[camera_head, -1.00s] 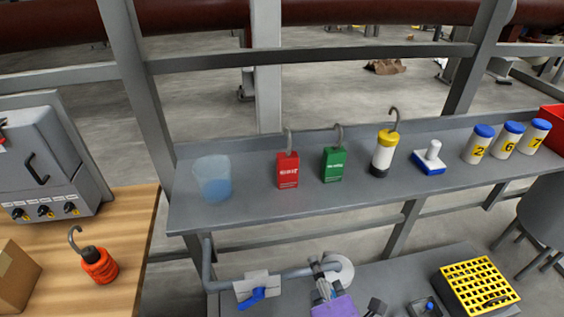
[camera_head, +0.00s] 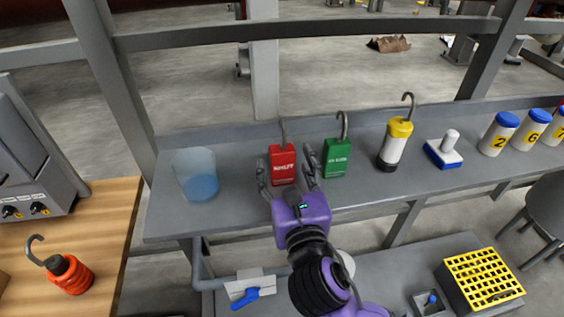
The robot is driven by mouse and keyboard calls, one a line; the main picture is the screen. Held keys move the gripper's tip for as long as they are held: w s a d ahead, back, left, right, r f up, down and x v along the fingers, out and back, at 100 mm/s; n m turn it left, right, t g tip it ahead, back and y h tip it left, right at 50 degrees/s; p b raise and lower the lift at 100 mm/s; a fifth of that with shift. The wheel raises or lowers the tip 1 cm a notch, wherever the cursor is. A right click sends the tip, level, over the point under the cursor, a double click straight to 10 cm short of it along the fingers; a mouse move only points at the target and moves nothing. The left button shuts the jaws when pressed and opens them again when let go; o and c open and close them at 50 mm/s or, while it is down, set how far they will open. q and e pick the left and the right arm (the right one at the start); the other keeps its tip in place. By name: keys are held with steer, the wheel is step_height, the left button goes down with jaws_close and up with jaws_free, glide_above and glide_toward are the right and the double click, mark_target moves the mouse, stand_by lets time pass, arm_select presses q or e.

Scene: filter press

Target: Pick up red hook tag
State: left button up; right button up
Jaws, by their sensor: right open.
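The red hook tag (camera_head: 283,166) stands upright on the grey shelf (camera_head: 240,205), its grey hook pointing up. My right gripper (camera_head: 288,176) reaches up from below with its two fingers spread, one on each side of the red tag. The fingers look open; I cannot tell whether they touch the tag. The tag's lower edge is close to the purple gripper body. My left gripper is not in view.
A green hook tag (camera_head: 336,158) stands close to the right finger. A clear beaker with blue liquid (camera_head: 197,178) is to the left. A yellow-topped hooked lamp (camera_head: 394,145), a blue-and-white handled block (camera_head: 444,152) and numbered jars (camera_head: 498,134) stand to the right.

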steer(key=shift+w+a, duration=0.2)
steer(key=shift+w, duration=0.75)
steer(key=c, duration=1.1)
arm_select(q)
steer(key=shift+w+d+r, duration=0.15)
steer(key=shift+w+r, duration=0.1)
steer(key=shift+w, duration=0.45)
arm_select(e)
steer(key=shift+c, duration=0.7)
